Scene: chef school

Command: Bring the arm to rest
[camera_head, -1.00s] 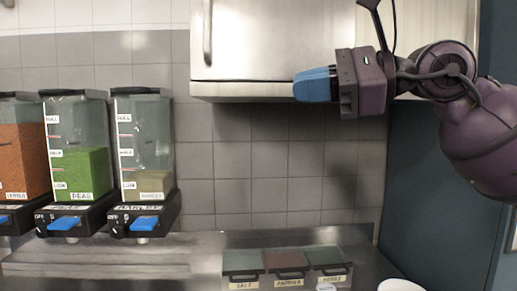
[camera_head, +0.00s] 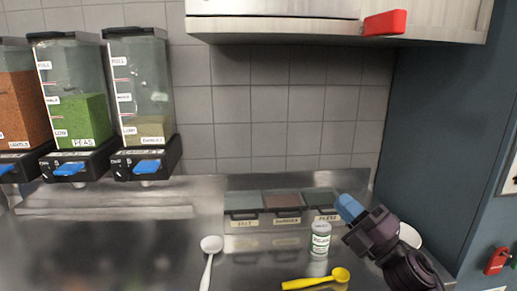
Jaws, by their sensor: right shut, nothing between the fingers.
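My right gripper (camera_head: 350,208) shows at the lower right, low over the steel counter (camera_head: 120,245). Its blue fingers are shut with nothing between them and point up and left, close to the rightmost spice container in the picture. My left gripper is not in view.
A small labelled jar (camera_head: 320,241), a yellow spoon (camera_head: 318,279) and a white spoon (camera_head: 209,258) lie or stand near the gripper. A white bowl (camera_head: 410,236) is partly hidden behind my arm.

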